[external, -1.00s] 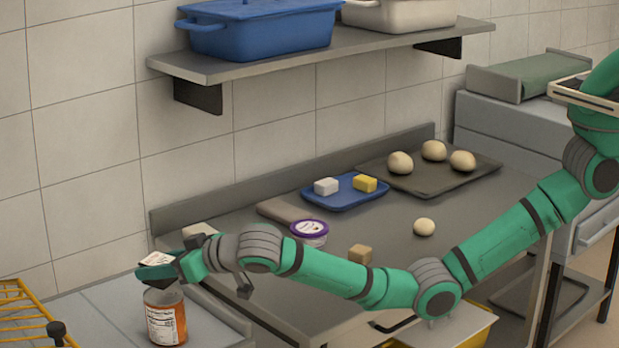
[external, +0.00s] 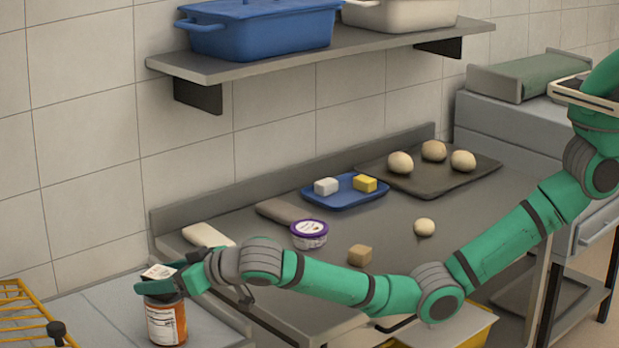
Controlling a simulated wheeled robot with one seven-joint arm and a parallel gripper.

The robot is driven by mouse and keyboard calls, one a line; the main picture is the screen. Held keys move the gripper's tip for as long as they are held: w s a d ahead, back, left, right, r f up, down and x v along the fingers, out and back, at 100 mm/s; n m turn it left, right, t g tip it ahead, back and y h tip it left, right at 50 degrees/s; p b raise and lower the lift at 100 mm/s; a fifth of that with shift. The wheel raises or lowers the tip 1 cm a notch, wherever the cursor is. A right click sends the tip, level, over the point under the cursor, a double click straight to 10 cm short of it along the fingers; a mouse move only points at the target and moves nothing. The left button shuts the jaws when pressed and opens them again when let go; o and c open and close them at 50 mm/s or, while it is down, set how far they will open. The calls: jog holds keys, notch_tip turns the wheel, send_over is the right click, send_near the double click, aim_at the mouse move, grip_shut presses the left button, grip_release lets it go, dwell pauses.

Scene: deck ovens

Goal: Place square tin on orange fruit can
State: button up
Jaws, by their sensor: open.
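The orange fruit can (external: 166,324), with a white label, stands upright on the grey counter at the lower left. The small square tin (external: 158,271), pale on top, is at the top of the can, between my gripper's fingers. My gripper (external: 160,282) reaches in from the right at the height of the can's top. It is open around the tin. The green near finger hides the tin's lower part and the can's rim, so I cannot see the contact between tin and can.
A yellow wire rack (external: 28,318) stands left of the can. A shelf (external: 330,50) hangs above.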

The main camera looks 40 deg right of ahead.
jog(key=v, duration=1.2)
jog(key=shift+d+r, duration=0.1)
jog(key=shift+r, duration=0.05)
